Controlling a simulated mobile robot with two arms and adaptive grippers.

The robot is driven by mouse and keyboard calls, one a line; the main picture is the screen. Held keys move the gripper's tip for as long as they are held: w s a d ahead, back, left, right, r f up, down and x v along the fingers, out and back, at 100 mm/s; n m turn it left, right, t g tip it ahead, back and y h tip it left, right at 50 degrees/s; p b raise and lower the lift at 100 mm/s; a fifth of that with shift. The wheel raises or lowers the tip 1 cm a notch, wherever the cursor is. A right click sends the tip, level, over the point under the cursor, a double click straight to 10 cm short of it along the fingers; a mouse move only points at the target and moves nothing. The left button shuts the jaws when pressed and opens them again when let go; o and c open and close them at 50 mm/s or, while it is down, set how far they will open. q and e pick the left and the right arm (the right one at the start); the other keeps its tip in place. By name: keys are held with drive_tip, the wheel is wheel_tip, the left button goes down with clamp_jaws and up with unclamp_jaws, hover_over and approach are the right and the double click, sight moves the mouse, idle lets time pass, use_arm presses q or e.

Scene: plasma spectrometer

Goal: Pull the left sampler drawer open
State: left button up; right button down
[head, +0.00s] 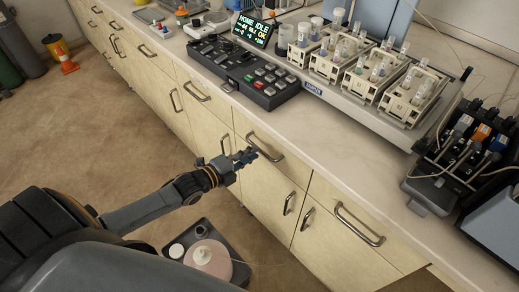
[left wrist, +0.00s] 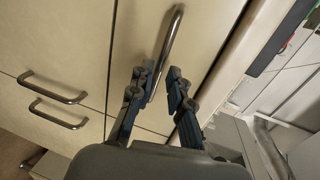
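The drawer front (head: 277,166) with a curved metal bar handle (head: 265,149) is in the upper row of the pale cabinet, below the sampler. My left gripper (head: 246,156) is at the left end of this handle. In the left wrist view the handle (left wrist: 171,38) runs between the fingertips of my left gripper (left wrist: 159,74) and on beyond them. The fingers are apart, with gaps to the bar; I cannot tell whether they reach around it. The drawer looks closed, flush with its neighbours. My right gripper is not in view.
Another upper drawer handle (head: 358,226) is to the right, and cupboard handles (head: 288,203) are below. The worktop (head: 330,140) overhead carries a control panel (head: 245,72) and sample racks (head: 340,55). A dark tray with a round container (head: 208,258) is low beside my arm.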

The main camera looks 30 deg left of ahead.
use_arm(q)
drive_tip(key=shift+x, duration=2)
drive_tip(key=shift+c, duration=0.4)
clamp_jaws()
